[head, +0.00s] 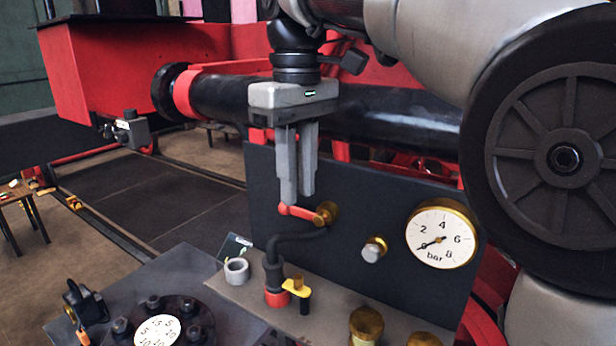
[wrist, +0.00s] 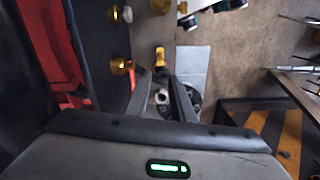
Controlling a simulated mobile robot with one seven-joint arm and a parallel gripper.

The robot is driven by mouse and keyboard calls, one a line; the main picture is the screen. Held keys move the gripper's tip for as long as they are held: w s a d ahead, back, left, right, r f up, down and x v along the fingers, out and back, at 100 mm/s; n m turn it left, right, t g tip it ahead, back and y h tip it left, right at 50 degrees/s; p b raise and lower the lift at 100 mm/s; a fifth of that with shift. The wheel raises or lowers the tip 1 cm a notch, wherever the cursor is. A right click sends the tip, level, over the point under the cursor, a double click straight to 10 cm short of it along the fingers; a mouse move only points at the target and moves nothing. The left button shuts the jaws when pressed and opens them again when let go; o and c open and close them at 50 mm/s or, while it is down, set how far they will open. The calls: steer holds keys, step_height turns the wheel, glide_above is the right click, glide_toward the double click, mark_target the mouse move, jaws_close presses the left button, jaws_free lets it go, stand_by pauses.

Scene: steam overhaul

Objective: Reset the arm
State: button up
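My gripper (head: 298,199) hangs from my arm with its fingers pointing down in front of the dark upright panel (head: 365,195). Its two fingers are apart with a narrow gap. In the wrist view my gripper (wrist: 164,80) shows nothing held between the fingers, only things below. In the head view the fingertips are just above, and overlap the view of, a red lever (head: 297,212) on a brass hub (head: 326,213). I cannot tell whether they touch it.
A pressure gauge (head: 441,238) and a knob (head: 374,249) sit on the panel. Below are a yellow-handled valve (head: 296,287), a grey ring (head: 236,271) and a round dial (head: 158,331). A black pipe (head: 400,117) runs behind. A striped stand (wrist: 270,130) is at right in the wrist view.

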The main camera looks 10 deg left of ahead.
steer(key=s+d+f+m+t, duration=0.2)
steer(key=s+d+f+m, duration=0.2)
steer(key=d, duration=0.4)
steer(key=s+d+f+m+t, duration=0.1)
steer(key=s+d+f+m, duration=0.2)
steer(key=d, duration=0.5)
steer(key=s+d+f+m+t, duration=0.2)
steer(key=s+d+f+m, duration=0.2)
steer(key=s+d+f, duration=0.2)
steer(key=shift+d+f+m+t, duration=0.3)
steer(key=shift+d+f, duration=0.35)
steer(key=shift+d, duration=0.55)
steer(key=shift+s, duration=0.1)
